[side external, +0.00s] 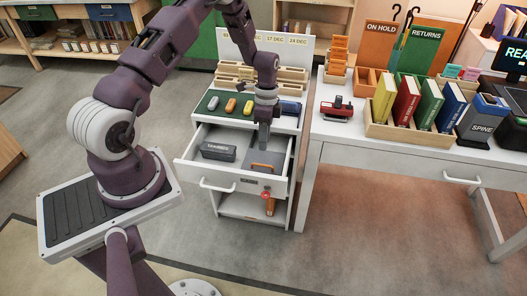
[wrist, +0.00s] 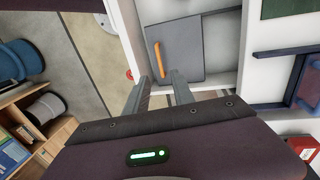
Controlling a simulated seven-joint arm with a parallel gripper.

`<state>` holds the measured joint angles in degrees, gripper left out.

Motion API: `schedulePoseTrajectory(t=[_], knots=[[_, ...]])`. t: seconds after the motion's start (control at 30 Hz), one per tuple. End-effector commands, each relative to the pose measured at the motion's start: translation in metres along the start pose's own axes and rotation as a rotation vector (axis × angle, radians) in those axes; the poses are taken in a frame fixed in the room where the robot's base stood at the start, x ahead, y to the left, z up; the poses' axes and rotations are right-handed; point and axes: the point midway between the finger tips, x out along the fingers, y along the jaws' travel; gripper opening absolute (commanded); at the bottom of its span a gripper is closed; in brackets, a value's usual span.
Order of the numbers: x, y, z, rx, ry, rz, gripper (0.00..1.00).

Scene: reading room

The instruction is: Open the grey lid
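The grey lid (side external: 274,159) lies flat and closed in the right part of the pulled-out white drawer (side external: 182,166). It has an orange bar handle (side external: 261,167) near its front edge. In the wrist view the lid (wrist: 184,55) and its orange handle (wrist: 160,60) show ahead of the fingers. My gripper (side external: 264,145) points down over the lid, at the drawer's right side. In the wrist view its two fingers (wrist: 160,80) are apart with nothing between them. The handle appears just beyond the fingertips; I cannot tell the exact height gap.
A dark grey labelled box (side external: 218,151) sits in the drawer's left part. Small coloured items on a green mat (side external: 209,105) stand above the drawer. A red stamp-like object (side external: 337,109) and a book rack (side external: 410,133) are on the desk at right. Floor in front is clear.

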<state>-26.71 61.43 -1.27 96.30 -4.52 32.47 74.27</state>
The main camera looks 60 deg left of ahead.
Motion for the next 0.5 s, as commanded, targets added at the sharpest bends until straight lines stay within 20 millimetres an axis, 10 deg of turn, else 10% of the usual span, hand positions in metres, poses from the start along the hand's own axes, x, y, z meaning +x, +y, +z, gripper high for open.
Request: schedulePoseTrajectory(t=[0.5], knots=[[0.079,0.0,0.002,0.01,-0.001,0.01,0.3]])
